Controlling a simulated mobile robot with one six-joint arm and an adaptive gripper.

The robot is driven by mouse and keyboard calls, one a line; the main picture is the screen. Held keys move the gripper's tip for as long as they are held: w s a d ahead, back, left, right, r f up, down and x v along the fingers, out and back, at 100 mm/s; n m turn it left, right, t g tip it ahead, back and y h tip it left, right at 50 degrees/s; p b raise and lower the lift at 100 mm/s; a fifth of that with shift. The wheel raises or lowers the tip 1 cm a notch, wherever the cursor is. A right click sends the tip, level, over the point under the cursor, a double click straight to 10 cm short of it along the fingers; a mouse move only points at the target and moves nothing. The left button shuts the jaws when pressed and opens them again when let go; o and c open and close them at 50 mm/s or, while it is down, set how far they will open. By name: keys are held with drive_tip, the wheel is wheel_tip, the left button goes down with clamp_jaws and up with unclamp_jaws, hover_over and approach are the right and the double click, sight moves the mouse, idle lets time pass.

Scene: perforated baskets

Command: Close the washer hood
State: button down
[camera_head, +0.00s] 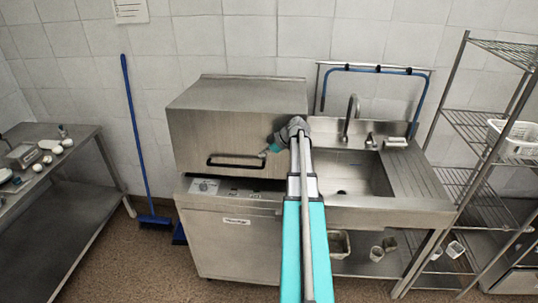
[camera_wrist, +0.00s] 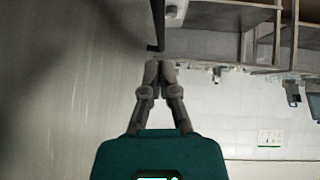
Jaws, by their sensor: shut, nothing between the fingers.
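The washer hood (camera_head: 220,125) is a steel box over the washer base (camera_head: 235,245). A dark gap shows between its lower front edge and the base. Its black bar handle (camera_head: 237,165) runs across the lower front. My gripper (camera_head: 263,154) is at the hood's front, near the handle's right end, partly hidden by my arm. In the wrist view my gripper (camera_wrist: 158,66) is shut and empty. The dark handle (camera_wrist: 157,28) ends just beyond the fingertips; I cannot tell whether they touch. The hood's grey face (camera_wrist: 60,90) fills the left side.
A sink (camera_head: 350,175) with a tap (camera_head: 350,115) adjoins on the right. A wire rack (camera_head: 475,150) stands farther right. A steel table (camera_head: 60,185) with small items is at left. A blue broom (camera_head: 137,140) leans on the wall. Floor between table and washer is open.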

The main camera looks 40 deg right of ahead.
sight(261, 167)
drive_tip(key=shift+b+x, duration=0.6)
drive_tip(key=shift+x, duration=0.45)
drive_tip(key=shift+d+f+b, duration=0.15)
drive_tip(key=shift+f+b, duration=0.7)
drive_tip(key=shift+f, duration=0.05)
drive_tip(key=shift+d+f+b, duration=0.1)
drive_tip(key=shift+f+b, duration=0.7)
drive_tip(key=shift+f, duration=0.1)
drive_tip(key=f+b, duration=0.2)
drive_tip(key=d+f+b, duration=0.1)
drive_tip(key=b, duration=0.1)
drive_tip(key=f+b, duration=0.2)
drive_tip(key=shift+w+d+f, duration=0.25)
drive_tip(key=shift+w+f, duration=0.05)
drive_tip(key=shift+w, duration=0.1)
drive_tip(key=shift+a+r, duration=0.1)
drive_tip(key=shift+r, duration=0.05)
